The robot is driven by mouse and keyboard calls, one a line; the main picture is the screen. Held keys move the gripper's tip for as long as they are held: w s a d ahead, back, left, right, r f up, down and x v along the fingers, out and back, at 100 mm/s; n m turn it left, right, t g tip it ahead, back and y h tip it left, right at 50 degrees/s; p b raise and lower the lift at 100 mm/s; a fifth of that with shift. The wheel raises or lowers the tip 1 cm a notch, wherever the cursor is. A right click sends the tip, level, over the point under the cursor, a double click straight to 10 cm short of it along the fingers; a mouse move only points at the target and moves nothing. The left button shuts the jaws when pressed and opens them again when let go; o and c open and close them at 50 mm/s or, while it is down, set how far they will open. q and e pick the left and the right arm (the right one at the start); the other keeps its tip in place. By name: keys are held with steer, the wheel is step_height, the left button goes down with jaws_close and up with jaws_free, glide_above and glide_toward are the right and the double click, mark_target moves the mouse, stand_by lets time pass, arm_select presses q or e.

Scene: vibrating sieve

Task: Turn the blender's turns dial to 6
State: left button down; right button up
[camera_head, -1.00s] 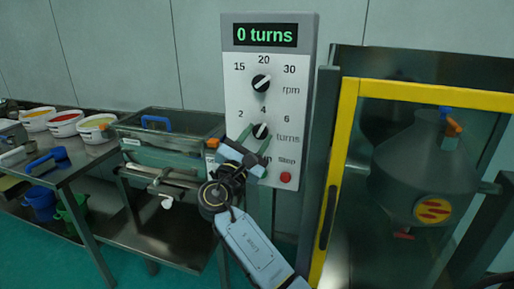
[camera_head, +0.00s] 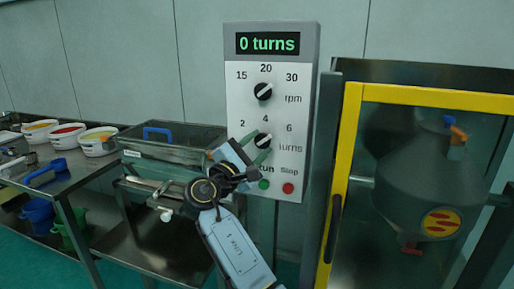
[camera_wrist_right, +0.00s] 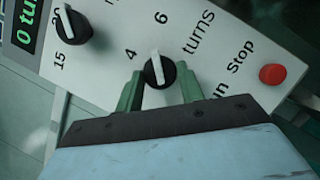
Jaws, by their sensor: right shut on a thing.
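The control panel (camera_head: 234,118) is a white upright box whose display (camera_head: 268,43) reads "0 turns". The black turns dial (camera_head: 264,142) has a white pointer and sits below the rpm dial. It also shows in the right wrist view (camera_wrist_right: 160,73), where its pointer is between 4 and 6. My right gripper (camera_head: 261,144) is shut on the turns dial from the lower left. Its green fingers (camera_wrist_right: 158,88) stand on either side of the knob. My left gripper is not in view.
The rpm dial (camera_head: 263,91) is just above. The green Run button (camera_head: 264,184) and red Stop button (camera_head: 288,188) are just below the gripper. A yellow-framed glass door (camera_head: 346,160) stands to the right. A bench with bowls (camera_head: 98,142) is at left.

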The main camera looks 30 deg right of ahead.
steer(key=o, duration=1)
steer(key=v, duration=1.3)
steer(key=shift+a, duration=0.25)
